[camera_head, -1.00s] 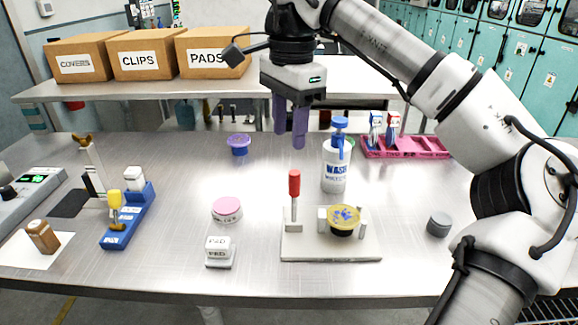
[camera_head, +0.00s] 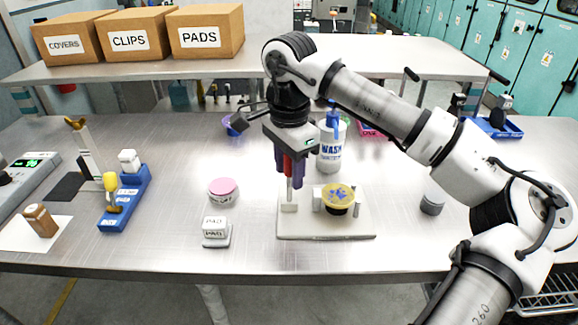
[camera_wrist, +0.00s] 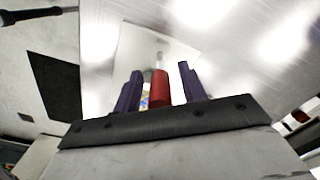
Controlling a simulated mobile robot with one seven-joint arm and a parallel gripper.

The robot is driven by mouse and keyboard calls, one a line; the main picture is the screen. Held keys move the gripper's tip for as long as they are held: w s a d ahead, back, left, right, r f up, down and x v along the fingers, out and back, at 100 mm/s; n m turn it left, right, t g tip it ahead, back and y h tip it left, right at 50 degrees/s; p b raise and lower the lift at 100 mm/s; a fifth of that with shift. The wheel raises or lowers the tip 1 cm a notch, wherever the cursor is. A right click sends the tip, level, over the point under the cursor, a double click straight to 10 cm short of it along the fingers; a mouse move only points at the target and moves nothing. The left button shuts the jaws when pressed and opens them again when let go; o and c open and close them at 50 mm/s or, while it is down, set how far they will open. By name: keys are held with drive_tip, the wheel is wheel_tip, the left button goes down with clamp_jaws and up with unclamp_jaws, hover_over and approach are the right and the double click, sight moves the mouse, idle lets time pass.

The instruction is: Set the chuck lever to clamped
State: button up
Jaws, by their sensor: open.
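The chuck lever (camera_head: 288,166) is a red upright handle on a thin metal stem at the left of a pale fixture plate (camera_head: 325,236). It also shows as a red cylinder in the wrist view (camera_wrist: 159,90). My gripper (camera_head: 289,178) points down over the lever. Its purple fingers are open, one on each side of the red handle, and in the wrist view (camera_wrist: 160,72) a gap shows at least on the right side. The chuck (camera_head: 317,200) has pale jaws beside a dark puck with a yellow patterned top (camera_head: 338,193).
A white wash bottle (camera_head: 331,150) stands close behind the fixture. A pink-lidded jar (camera_head: 223,190) and a white block (camera_head: 216,232) are to the left, a grey cylinder (camera_head: 432,203) to the right. A purple-topped item (camera_head: 231,124) is behind my gripper.

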drive_tip(key=shift+f, duration=0.15)
drive_tip(key=shift+c, duration=0.2)
clamp_jaws()
